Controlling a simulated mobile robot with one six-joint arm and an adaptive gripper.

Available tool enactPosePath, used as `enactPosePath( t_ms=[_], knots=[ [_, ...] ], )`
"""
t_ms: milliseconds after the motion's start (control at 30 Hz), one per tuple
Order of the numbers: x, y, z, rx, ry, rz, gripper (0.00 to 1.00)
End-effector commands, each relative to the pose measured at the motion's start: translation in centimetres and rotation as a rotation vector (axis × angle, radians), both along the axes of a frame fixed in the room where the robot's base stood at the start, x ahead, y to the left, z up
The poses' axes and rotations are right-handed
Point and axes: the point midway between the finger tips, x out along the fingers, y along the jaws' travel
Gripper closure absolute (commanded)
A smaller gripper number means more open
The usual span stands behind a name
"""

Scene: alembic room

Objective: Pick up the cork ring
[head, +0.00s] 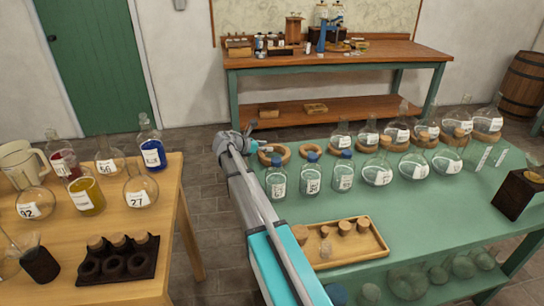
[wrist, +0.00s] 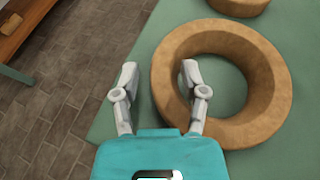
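A thick tan cork ring (wrist: 268,82) lies flat on the green table and fills much of the right half of the wrist view. It appears to be the leftmost ring (head: 287,153) at the table's far left end in the head view. My gripper (wrist: 158,68) is open and empty, with its fingers apart. In the wrist view the left finger is outside the ring's left wall and the right finger is over the inner edge of its hole. I cannot tell the fingers' height above the ring. In the head view my gripper (head: 247,138) is just left of the ring.
Another cork ring (wrist: 238,4) lies close behind, at the top of the wrist view. Capped bottles (head: 276,182) stand in front of the rings, and round flasks (head: 378,172) stand to the right. A wooden tray (head: 375,248) with corks is nearer. The table's left edge is close.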

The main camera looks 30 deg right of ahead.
Motion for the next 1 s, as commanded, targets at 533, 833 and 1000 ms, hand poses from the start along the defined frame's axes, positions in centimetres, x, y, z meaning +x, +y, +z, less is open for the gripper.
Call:
enactPosePath(
  t_ms=[533,833,1000],
  knots=[
    [0.0,-0.1,0.0,0.0,0.0,-0.001,1.0],
    [0.0,-0.1,0.8,0.0,0.0,-0.001,1.0],
    [0.0,-0.1,1.9,0.0,0.0,-0.001,1.0]
  ],
)
